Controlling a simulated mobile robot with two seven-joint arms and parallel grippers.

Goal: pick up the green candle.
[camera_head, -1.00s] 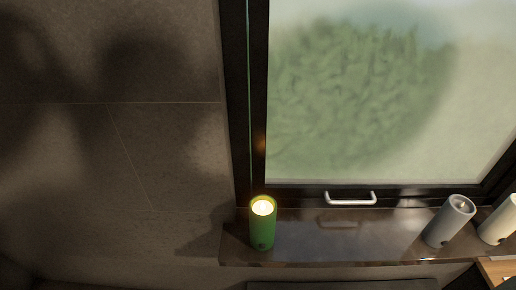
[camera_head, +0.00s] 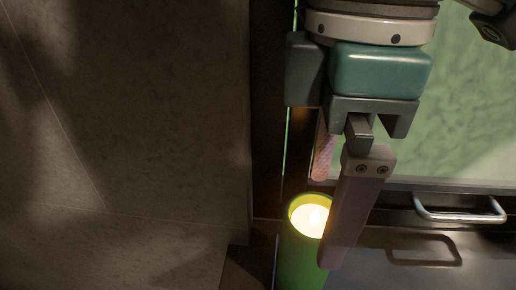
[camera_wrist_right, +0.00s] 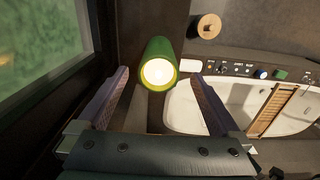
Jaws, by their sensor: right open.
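The green candle (camera_head: 300,262), a lit upright cylinder with a glowing top, stands on the dark sill at the bottom of the head view. It also shows in the right wrist view (camera_wrist_right: 159,55), between and slightly beyond the fingertips. My right gripper (camera_head: 325,222) is open and empty beside the candle's top. One finger overlaps the candle's right edge in the head view. In the right wrist view the gripper (camera_wrist_right: 160,76) has a finger on each side, with gaps to the candle. Contact is not visible. The candle's lower part is cut off in the head view. My left gripper is not in view.
The sill (camera_head: 385,262) is clear right of the candle. The right wrist view shows a white tub (camera_wrist_right: 190,108) with a wooden rack (camera_wrist_right: 272,108) and small items on a ledge.

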